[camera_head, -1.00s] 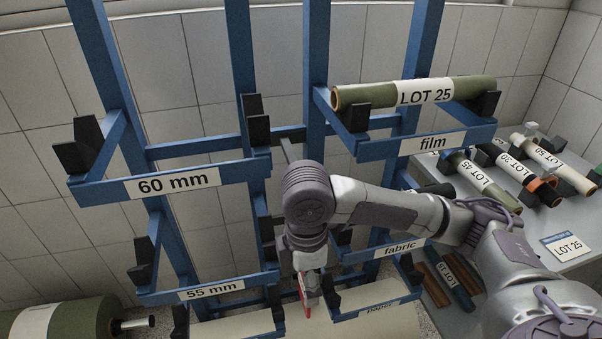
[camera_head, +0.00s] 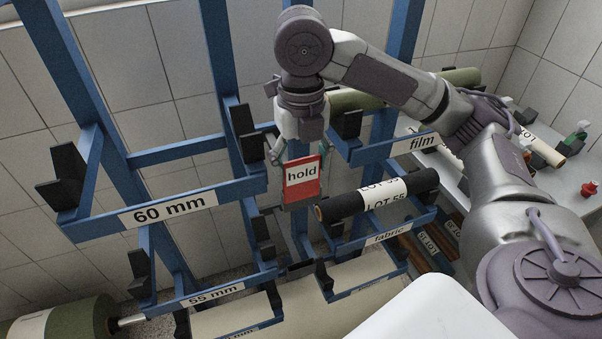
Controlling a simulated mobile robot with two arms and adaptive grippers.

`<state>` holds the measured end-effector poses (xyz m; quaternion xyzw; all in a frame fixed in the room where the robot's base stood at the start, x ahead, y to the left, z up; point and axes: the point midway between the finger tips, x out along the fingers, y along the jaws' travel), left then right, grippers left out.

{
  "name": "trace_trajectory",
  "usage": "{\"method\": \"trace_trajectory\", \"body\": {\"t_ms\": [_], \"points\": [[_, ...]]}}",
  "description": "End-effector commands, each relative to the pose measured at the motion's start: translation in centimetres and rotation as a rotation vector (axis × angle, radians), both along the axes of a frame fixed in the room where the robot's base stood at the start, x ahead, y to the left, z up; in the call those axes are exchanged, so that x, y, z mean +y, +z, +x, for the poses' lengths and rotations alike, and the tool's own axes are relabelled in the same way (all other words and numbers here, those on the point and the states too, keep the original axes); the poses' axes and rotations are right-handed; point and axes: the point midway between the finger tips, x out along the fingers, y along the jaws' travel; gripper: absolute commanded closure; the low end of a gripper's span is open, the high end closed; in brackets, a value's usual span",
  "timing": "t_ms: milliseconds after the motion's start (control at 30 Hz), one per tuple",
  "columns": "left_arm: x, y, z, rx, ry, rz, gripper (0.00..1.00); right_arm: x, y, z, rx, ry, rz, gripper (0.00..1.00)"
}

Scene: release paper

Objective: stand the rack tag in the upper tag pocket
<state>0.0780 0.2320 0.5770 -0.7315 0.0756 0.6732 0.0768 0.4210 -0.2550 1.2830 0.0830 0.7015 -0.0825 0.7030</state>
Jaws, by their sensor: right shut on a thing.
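The rack tag (camera_head: 301,191) is a red card with a white label reading "hold". It hangs upright below my right gripper (camera_head: 299,160), whose fingers are shut on its upper part. The gripper points down between the 60 mm shelf and the film shelf, in front of the blue rack. A grey upright piece (camera_head: 301,222) shows just below the tag. I cannot tell whether it is the upper tag pocket or whether the tag touches it. The gripper and tag hide part of the rack behind. My left gripper is not in view.
A dark roll marked LOT 55 (camera_head: 343,206) lies on the fabric shelf, close right of the tag. A green roll (camera_head: 359,99) lies on the film shelf behind my arm. The 60 mm shelf (camera_head: 167,209) is empty. A grey table (camera_head: 566,190) stands at the right.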

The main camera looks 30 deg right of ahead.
Motion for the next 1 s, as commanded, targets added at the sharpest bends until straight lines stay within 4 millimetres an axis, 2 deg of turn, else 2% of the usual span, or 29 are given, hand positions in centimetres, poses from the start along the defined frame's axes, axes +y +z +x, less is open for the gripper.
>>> {"method": "trace_trajectory", "body": {"t_ms": [100, 300, 467, 733, 1000], "points": [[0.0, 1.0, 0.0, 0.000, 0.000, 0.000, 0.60, -1.5, -1.3, 2.0, 0.004, -0.006, 0.000, 0.62], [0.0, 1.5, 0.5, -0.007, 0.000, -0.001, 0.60, -2.6, -2.6, 3.7, 0.001, -0.001, 0.000, 0.62], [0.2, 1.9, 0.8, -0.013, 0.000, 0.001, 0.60, -2.8, -3.2, 3.8, 0.001, 0.000, -0.001, 0.62], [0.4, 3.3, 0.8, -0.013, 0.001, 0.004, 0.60, -2.7, -6.6, 3.7, 0.001, 0.000, 0.000, 0.62], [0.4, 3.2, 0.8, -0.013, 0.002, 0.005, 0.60, -2.7, -6.8, 3.8, -0.001, 0.001, 0.000, 0.62]]}}
